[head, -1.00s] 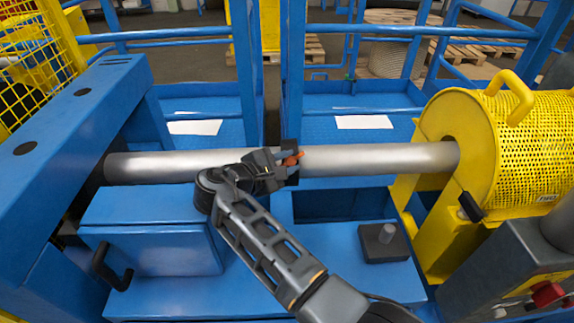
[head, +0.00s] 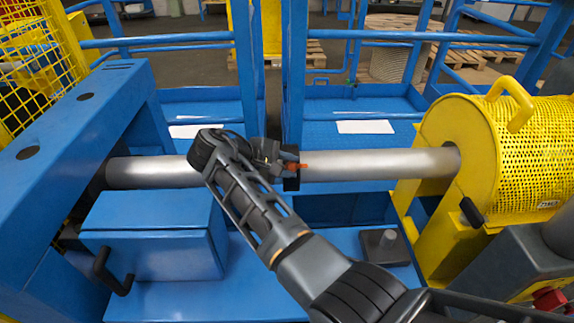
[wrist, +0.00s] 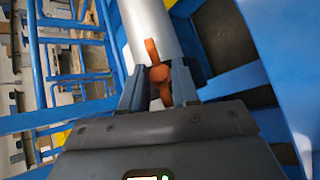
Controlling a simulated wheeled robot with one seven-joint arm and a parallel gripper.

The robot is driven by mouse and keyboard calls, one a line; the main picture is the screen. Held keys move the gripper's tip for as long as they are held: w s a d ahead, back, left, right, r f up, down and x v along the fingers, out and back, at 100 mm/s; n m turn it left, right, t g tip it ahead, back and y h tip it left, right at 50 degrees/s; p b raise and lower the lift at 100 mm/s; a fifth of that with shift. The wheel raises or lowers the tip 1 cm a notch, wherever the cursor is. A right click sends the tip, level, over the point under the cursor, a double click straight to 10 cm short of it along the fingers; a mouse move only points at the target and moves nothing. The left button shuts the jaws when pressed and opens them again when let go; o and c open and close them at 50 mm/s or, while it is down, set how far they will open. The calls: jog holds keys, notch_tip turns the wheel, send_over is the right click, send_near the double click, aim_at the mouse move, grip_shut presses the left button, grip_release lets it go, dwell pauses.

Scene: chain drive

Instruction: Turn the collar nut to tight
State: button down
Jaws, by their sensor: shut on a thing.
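The collar nut is an orange-brown piece with a round hub and narrow lugs, seen in the wrist view (wrist: 160,74) against the grey shaft. The gripper hides most of the nut and collar in the head view.
A yellow perforated guard (head: 535,150) covers the shaft's right end. A blue housing (head: 70,130) stands at the left. A blue box (head: 155,245) lies below the shaft, and a small dark block with a peg (head: 384,246) stands right of my arm. Blue rails (head: 400,33) stand behind.

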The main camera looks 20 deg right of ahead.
jog(key=shift+d, duration=0.1)
jog(key=c, duration=1.1)
grip_release()
jog(key=v, duration=0.8)
jog(key=shift+b, duration=0.3)
jog(key=shift+s+f, duration=0.1)
jog(key=shift+s, duration=0.05)
